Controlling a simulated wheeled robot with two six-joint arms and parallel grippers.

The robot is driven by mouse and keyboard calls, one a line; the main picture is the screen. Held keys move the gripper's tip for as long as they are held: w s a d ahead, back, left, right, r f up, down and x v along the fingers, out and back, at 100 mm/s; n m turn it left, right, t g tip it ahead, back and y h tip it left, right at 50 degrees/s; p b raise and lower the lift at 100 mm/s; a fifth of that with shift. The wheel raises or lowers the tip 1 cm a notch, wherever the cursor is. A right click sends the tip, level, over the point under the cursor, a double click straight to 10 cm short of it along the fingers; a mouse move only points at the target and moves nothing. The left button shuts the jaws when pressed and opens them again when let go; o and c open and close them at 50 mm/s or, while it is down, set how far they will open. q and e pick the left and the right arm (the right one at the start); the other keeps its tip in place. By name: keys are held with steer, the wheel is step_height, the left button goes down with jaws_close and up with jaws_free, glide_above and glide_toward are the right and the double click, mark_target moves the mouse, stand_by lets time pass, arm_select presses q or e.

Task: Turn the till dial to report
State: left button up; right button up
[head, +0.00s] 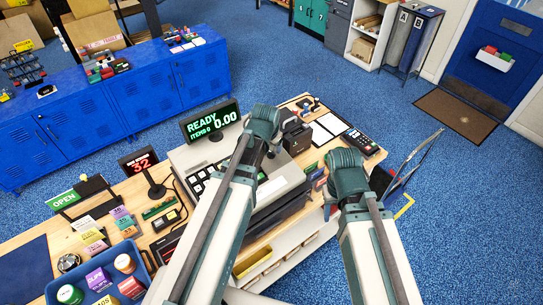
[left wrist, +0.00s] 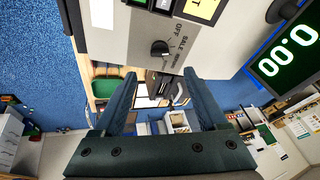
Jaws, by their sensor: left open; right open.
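The till (head: 185,157) stands on the wooden counter, with its display (head: 209,121) reading READY, ITEMS 0 and 0.00. In the left wrist view the till dial (left wrist: 160,49) is a black knob on the grey panel. In the head view my left gripper (head: 265,142) hides the dial. My right gripper (head: 368,185) is at the counter's right end.
A red number display (head: 141,162), an OPEN sign (head: 64,199) and a blue tray (head: 52,292) of small goods are to the left.

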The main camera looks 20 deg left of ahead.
mark_target(272, 153)
arm_select(q)
steer(key=b+x, duration=0.7)
steer(key=x, duration=0.2)
steer(key=shift+w+f+b, duration=0.15)
steer(key=shift+f+b, duration=0.15)
steer(key=shift+r, duration=0.1)
jaws_close()
